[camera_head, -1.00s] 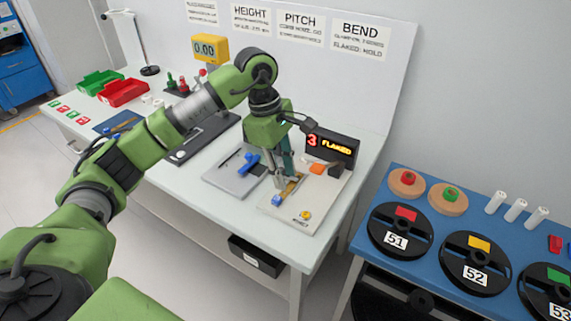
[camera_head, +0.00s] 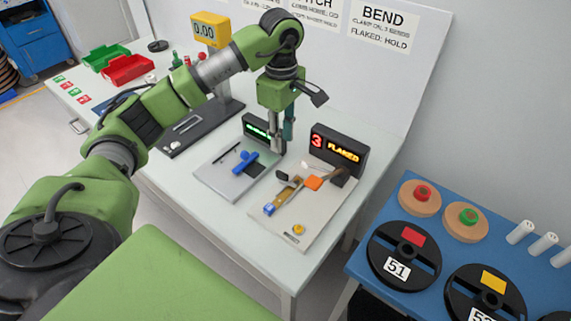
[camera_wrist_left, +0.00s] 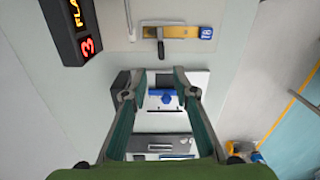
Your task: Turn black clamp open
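My left gripper (camera_head: 281,146) is open and empty, pointing down above the back of the grey plate (camera_head: 218,182). Its two fingers show spread apart in the left wrist view (camera_wrist_left: 158,93). In the head view the brass bar (camera_head: 283,196) lies on the pale plate (camera_head: 322,222), beside an orange piece (camera_head: 314,183). My right gripper is not seen.
A display reading "3 FLAKED" (camera_head: 338,151) stands behind the pale plate. A blue T-shaped handle (camera_head: 244,161) is on the grey plate. A second display (camera_head: 262,132) is close to my left fingers. A blue table (camera_head: 370,240) with black reels (camera_head: 403,252) stands at right.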

